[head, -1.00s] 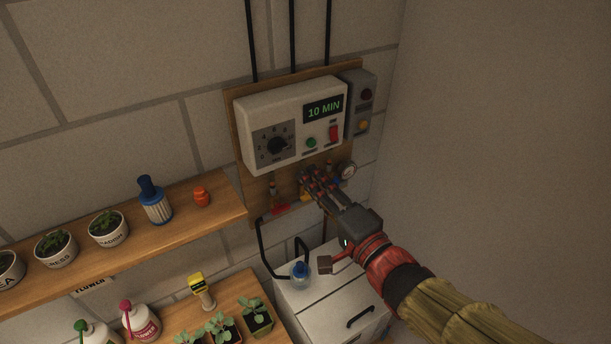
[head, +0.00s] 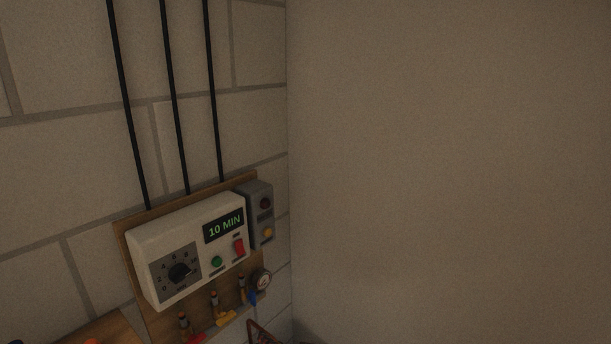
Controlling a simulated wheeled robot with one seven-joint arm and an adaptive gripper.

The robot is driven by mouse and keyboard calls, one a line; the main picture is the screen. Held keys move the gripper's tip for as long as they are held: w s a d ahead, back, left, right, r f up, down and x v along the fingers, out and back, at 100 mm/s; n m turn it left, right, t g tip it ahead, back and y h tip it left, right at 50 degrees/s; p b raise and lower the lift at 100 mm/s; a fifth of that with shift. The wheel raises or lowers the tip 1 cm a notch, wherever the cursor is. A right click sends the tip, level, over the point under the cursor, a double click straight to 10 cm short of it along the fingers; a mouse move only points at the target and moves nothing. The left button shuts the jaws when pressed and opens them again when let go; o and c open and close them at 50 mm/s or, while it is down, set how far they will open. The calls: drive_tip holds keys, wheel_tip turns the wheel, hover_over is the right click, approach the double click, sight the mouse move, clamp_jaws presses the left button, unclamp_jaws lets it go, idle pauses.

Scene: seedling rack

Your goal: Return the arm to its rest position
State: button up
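Only a small dark and reddish piece, likely the tip of my gripper (head: 262,334), shows at the bottom edge in the head view. It is below and to the right of the valves. The rest of the arm is out of view, and I cannot tell how the fingers stand or whether they hold anything.
A white timer box (head: 195,245) on a wooden board reads 10 MIN. Beside it is a grey switch box (head: 260,212). Below are red (head: 197,338), yellow (head: 226,318) and blue (head: 252,298) valve handles and a round gauge (head: 263,280). A bare wall fills the right.

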drive_tip(key=s+d+f+g+h+b, duration=0.1)
drive_tip(key=s+d+f+h+b, duration=0.1)
drive_tip(key=s+d+b, duration=0.3)
drive_tip(key=s+d+f+g+h+b, duration=0.2)
drive_tip(key=s+d+f+b, duration=0.3)
drive_tip(key=d, duration=0.7)
drive_tip(key=s+d+f+g+h+b, duration=0.1)
drive_tip(key=s+d+f+h+b, duration=0.1)
drive_tip(key=s+d+b, duration=0.3)
drive_tip(key=s+d+f, duration=0.1)
drive_tip(key=s+d, duration=0.1)
drive_tip(key=d, duration=0.2)
drive_tip(key=shift+f+n+h, duration=0.3)
drive_tip(key=shift+h, duration=0.1)
